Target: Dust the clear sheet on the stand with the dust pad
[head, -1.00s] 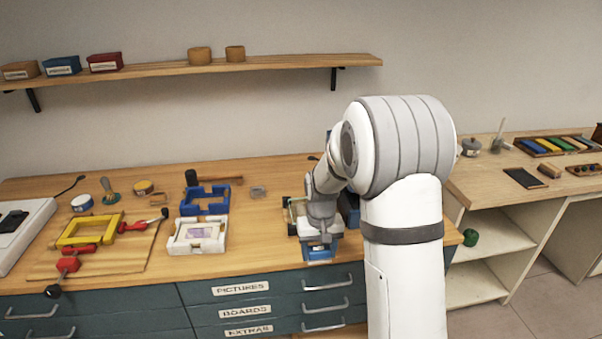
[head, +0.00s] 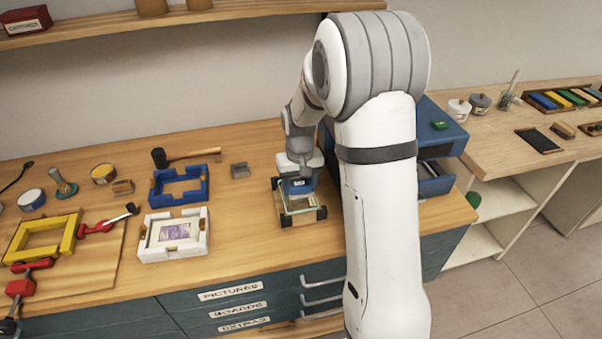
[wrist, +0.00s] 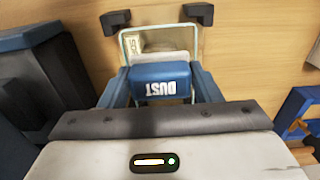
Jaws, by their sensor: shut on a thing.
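The clear sheet (wrist: 186,35) has a greenish edge and lies on the stand, whose dark corner blocks (wrist: 200,14) show in the wrist view. In the head view the stand's corner block (head: 321,213) and the sheet (head: 299,204) show in front of my gripper (head: 299,186). The pad is over the sheet's far part there; I cannot tell whether it touches. My gripper hides part of the sheet.
A blue cabinet (head: 441,133) stands close right of the stand, partly behind my arm. Bare bench lies between these and the stand.

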